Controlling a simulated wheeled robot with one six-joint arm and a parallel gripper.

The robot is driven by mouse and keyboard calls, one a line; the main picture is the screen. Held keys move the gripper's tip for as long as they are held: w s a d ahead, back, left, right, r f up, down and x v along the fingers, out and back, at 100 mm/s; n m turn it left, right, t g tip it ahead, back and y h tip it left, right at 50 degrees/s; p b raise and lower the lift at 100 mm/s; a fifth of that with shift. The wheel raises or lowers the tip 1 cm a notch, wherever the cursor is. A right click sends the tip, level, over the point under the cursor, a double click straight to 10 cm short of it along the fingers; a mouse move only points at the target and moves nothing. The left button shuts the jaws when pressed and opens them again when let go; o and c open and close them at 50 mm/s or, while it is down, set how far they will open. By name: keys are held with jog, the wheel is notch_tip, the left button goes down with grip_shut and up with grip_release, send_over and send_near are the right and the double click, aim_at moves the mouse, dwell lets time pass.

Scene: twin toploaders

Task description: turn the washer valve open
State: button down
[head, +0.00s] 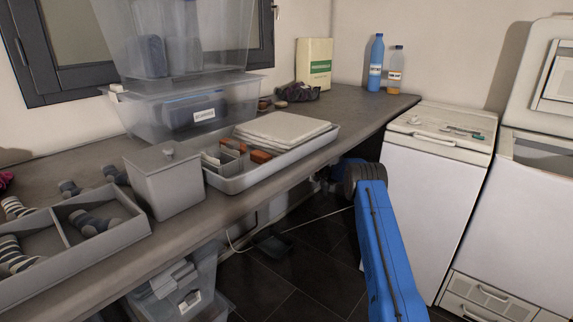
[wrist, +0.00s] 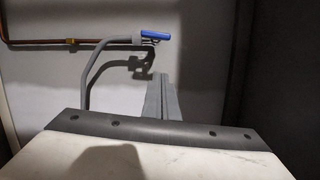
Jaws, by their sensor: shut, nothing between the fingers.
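In the wrist view, the valve has a blue handle (wrist: 157,35) that lies roughly sideways, in line with the copper pipe (wrist: 70,42) on the grey wall. A grey hose (wrist: 95,70) bends down from the valve. My gripper (wrist: 160,77) is shut and empty, its grey fingers pointing up the picture. The fingertips appear just below the blue handle with a gap between them; I cannot tell the depth. In the head view, my blue arm reaches under the worktop edge, and the valve and my fingers are hidden there.
The worktop (head: 350,103) carries a grey tray (head: 215,178), a lidded grey box (head: 165,185), clear bins (head: 135,103) and bottles (head: 376,62). A white toploader (head: 425,190) stands close right of my arm, with another (head: 515,225) beyond it. Dark floor (head: 290,270) is below.

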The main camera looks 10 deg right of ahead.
jog(key=w+a, duration=0.2)
jog(key=a, duration=0.7)
jog(key=shift+w+r, duration=0.35)
jog(key=shift+w, duration=0.05)
jog(key=shift+a, duration=0.15)
dwell(0.3)
jog(key=shift+s+a+r, duration=0.15)
jog(key=shift+s+a, duration=0.15)
jog(key=shift+a, duration=0.15)
